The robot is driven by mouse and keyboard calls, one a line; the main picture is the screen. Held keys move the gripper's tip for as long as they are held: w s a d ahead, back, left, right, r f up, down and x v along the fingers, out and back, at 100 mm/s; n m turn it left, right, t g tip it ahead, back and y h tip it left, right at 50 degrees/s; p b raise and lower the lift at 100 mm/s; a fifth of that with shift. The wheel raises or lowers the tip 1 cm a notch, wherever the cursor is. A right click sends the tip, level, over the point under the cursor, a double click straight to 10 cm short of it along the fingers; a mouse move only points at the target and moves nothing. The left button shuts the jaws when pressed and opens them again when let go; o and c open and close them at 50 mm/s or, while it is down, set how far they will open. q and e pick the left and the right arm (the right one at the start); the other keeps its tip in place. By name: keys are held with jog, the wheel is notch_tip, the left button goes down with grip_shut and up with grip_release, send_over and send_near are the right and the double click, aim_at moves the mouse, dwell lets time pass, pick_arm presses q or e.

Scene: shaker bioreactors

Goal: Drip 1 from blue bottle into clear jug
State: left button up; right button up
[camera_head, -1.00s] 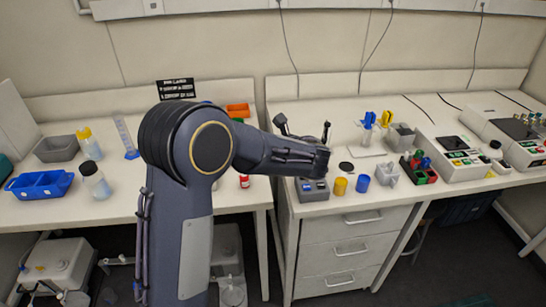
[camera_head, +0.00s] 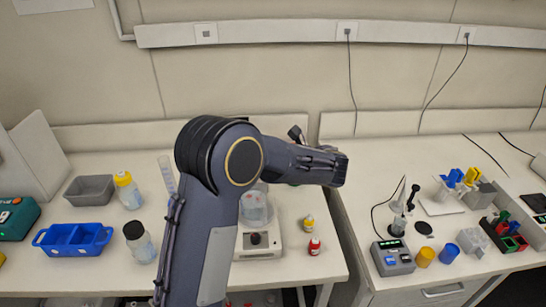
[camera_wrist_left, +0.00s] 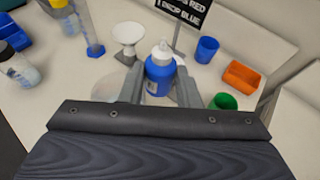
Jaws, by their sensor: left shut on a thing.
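The blue bottle (camera_wrist_left: 159,76) with a white nozzle cap stands between the two fingers of my left gripper (camera_wrist_left: 159,88) in the left wrist view. The gripper is shut on it, and the nozzle points up in the picture. In the head view my own arm hides the left gripper and the blue bottle. The clear jug (camera_head: 256,208) sits on a white stirrer-like device (camera_head: 262,243) in the head view, partly covered by my arm. The right gripper is not in view.
A blue cup (camera_wrist_left: 206,49), orange tray (camera_wrist_left: 242,75), green cup (camera_wrist_left: 222,101), white funnel-shaped thing (camera_wrist_left: 128,40) and drop-instruction sign (camera_wrist_left: 185,14) surround the bottle.

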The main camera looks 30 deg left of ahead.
pick_arm(q)
jog(key=shift+f+n, duration=0.7)
jog(key=shift+f, duration=1.5)
jog(key=r+n+t+b, duration=0.1)
jog(key=n+t+b, duration=0.2)
jog(key=b, duration=0.6)
jog(key=s+r+n+t+h+b, duration=0.1)
jog(key=n+b, duration=0.4)
jog(key=b, duration=0.5)
jog(key=s+a+r+n+t+b, duration=0.1)
jog(key=n+t+b, duration=0.3)
jog(key=b, duration=0.6)
jog(key=shift+r+n+t+h, duration=0.3)
jog(key=shift+r+t, duration=0.1)
jog(key=shift+r, duration=0.25)
